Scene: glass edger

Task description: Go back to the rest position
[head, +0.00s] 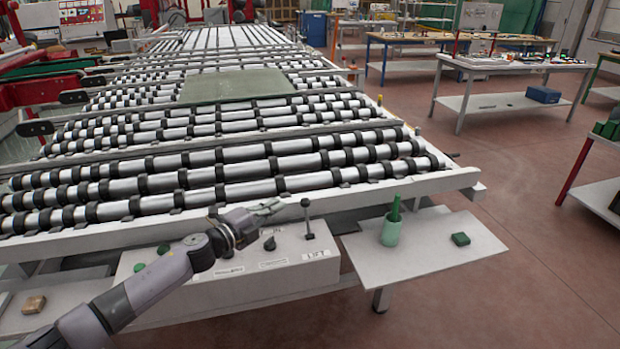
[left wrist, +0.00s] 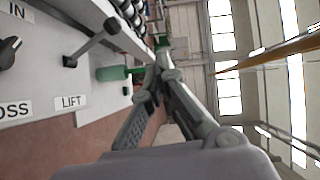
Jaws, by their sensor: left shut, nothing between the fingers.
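My left gripper (head: 268,207) is above the control box at the near edge of the roller table, beside a lever with a dark knob (head: 306,203). It is shut and empty. In the left wrist view its fingers (left wrist: 160,52) converge at the tips, and the lever (left wrist: 92,42) stands to their left, apart from them, near a "LIFT" label. My right gripper is in neither view.
The roller conveyor (head: 330,185) carries a glass sheet (head: 235,86). A side shelf (head: 425,252) at the right holds a green cup (head: 391,232) and a small green block (head: 460,239). A brown block (head: 34,304) lies at lower left. The floor (head: 540,240) at right is clear.

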